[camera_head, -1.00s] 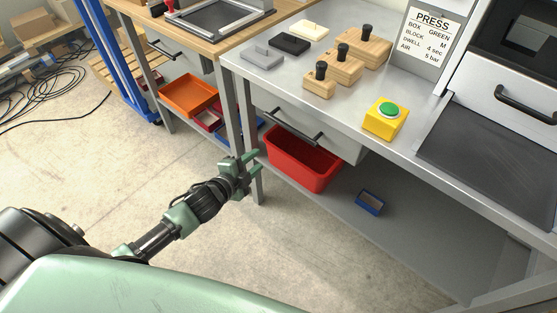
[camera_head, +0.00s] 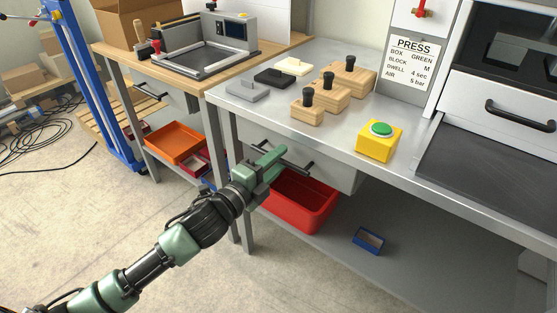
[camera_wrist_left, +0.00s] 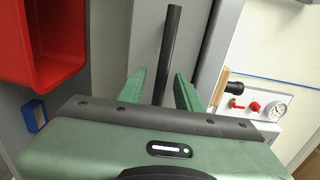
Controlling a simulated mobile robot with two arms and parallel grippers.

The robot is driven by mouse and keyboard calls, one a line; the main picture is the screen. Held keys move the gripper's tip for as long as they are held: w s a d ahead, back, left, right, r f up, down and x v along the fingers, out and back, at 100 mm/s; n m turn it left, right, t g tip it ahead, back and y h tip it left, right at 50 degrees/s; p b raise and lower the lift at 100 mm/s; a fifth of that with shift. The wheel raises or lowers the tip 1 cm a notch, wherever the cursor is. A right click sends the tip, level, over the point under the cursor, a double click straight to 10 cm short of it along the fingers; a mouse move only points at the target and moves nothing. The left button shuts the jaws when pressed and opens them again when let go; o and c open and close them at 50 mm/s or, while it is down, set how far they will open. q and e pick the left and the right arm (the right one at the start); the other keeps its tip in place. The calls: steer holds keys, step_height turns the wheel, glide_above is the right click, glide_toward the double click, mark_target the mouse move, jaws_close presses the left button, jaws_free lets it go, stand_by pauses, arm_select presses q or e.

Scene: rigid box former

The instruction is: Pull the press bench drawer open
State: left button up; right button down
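The press bench drawer (camera_head: 335,172) is a grey front under the bench top and looks shut. Its dark bar handle (camera_head: 298,166) is partly covered by my left gripper (camera_head: 275,160), which is at the handle. In the left wrist view the handle (camera_wrist_left: 171,50) stands as a dark bar between the two green fingers of my left gripper (camera_wrist_left: 160,92). The fingers are apart, with gaps showing on both sides of the bar. I cannot tell how deep the bar sits between them. My right gripper is not in view.
The press bench top (camera_head: 325,132) holds wooden blocks with black knobs and a yellow box with a green button (camera_head: 379,141). A red bin (camera_head: 305,205) and a small blue box (camera_head: 368,241) are below. An orange tray (camera_head: 175,142) is at left. The floor before the bench is clear.

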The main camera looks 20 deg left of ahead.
arm_select(q)
steer(key=shift+w+d, duration=0.1)
steer(key=shift+w, duration=0.15)
jaws_close()
steer(key=shift+f, duration=0.1)
stand_by(1.2)
